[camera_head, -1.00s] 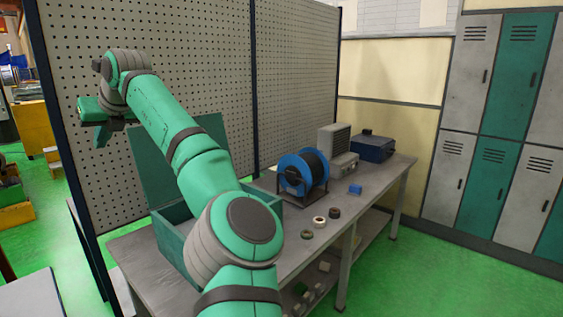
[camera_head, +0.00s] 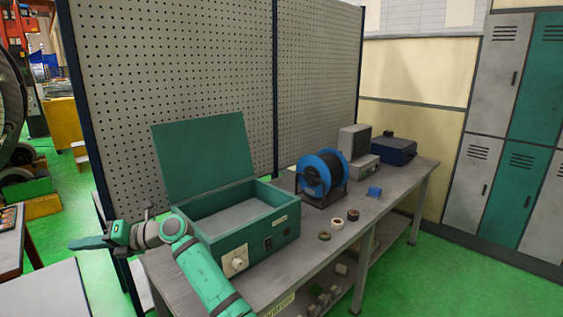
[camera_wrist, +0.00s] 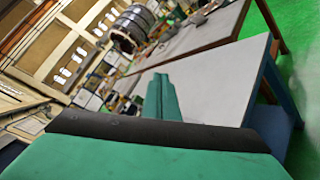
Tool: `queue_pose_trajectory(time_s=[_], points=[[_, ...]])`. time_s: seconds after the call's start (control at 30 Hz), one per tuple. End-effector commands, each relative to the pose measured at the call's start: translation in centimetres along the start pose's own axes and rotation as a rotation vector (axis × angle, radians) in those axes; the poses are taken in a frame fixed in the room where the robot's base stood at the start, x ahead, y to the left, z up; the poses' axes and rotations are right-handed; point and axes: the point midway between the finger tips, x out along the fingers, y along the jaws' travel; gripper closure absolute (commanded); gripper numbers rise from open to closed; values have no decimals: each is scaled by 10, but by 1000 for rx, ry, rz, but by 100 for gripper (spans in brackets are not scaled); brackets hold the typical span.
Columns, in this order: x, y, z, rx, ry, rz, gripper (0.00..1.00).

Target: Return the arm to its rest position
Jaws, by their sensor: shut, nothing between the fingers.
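My green arm is low at the lower left of the head view, in front of the open green box. My gripper (camera_head: 88,243) points left, beyond the left end of the workbench. In the wrist view the fingers (camera_wrist: 163,98) lie together as one green shape, with nothing held between them. Behind them in that view is a grey tabletop (camera_wrist: 212,80), tilted and blurred.
The green box (camera_head: 270,222) stands open on the workbench (camera_head: 290,270). A blue wire spool (camera_head: 322,173), several small rings and a blue box (camera_head: 393,151) are to its right. A pegboard (camera_head: 210,70) rises behind. Another table (camera_head: 45,290) is at the lower left.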

Motion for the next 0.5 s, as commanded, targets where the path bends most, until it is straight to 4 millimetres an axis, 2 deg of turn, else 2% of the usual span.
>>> queue_pose_trajectory(time_s=[0.03,0.27,0.5], points=[[1,-4,-14,41,-20,49,100],[-6,-11,-57,208,-135,249,100],[-31,-19,-96,386,-279,435,100]])
